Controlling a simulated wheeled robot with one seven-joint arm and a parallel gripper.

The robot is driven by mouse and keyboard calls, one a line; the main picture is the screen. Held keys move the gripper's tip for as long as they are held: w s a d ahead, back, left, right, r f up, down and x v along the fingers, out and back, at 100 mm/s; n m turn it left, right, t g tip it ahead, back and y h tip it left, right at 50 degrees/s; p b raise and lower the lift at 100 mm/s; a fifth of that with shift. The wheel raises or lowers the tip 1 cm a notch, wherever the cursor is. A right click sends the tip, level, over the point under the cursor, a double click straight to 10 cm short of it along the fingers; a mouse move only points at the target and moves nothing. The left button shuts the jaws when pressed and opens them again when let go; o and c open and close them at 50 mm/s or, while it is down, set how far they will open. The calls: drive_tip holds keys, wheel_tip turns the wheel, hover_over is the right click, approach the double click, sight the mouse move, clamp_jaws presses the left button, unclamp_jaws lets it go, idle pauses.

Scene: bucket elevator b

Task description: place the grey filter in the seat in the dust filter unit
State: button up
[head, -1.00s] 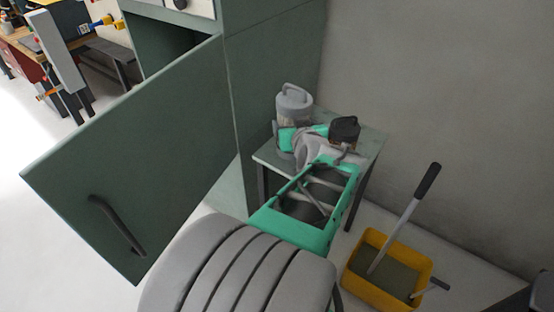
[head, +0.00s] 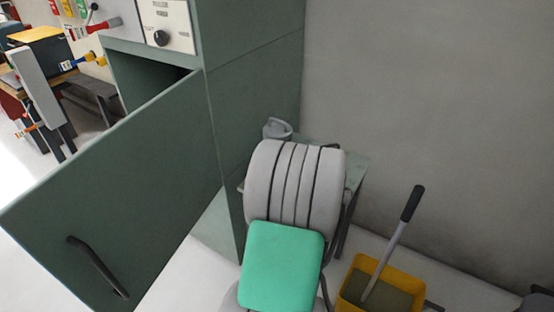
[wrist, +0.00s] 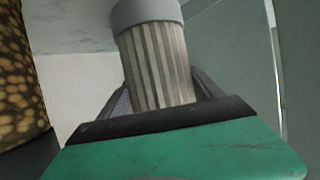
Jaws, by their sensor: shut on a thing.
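The grey filter shows in the wrist view as a pleated, pale cylinder (wrist: 158,65) with a grey cap. My gripper (wrist: 160,97) is shut on it, with a finger on each side of the pleats. In the head view only part of the filter's grey top (head: 278,129) shows above my arm, which hides the rest and my gripper. I cannot tell whether it touches the table. The dust filter unit (head: 250,90) is the green cabinet at the centre, with its door (head: 110,190) swung open. The seat inside is hidden.
A small table (head: 352,172) stands against the cabinet, mostly behind my arm. A brown mottled cylinder (wrist: 20,75) is close by at the left in the wrist view. A yellow bin (head: 352,290) with a long handle stands on the floor at right. The open door juts out left.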

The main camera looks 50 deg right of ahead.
drive_tip(key=f, duration=0.3)
drive_tip(key=shift+w+d, duration=0.35)
drive_tip(key=shift+d, duration=0.05)
drive_tip(key=shift+f, duration=0.3)
drive_tip(key=shift+f+b, duration=0.2)
drive_tip(key=shift+b, duration=0.15)
drive_tip(key=o, duration=1.9)
drive_tip(key=shift+s+a+p, duration=0.1)
drive_tip(key=shift+p, duration=0.45)
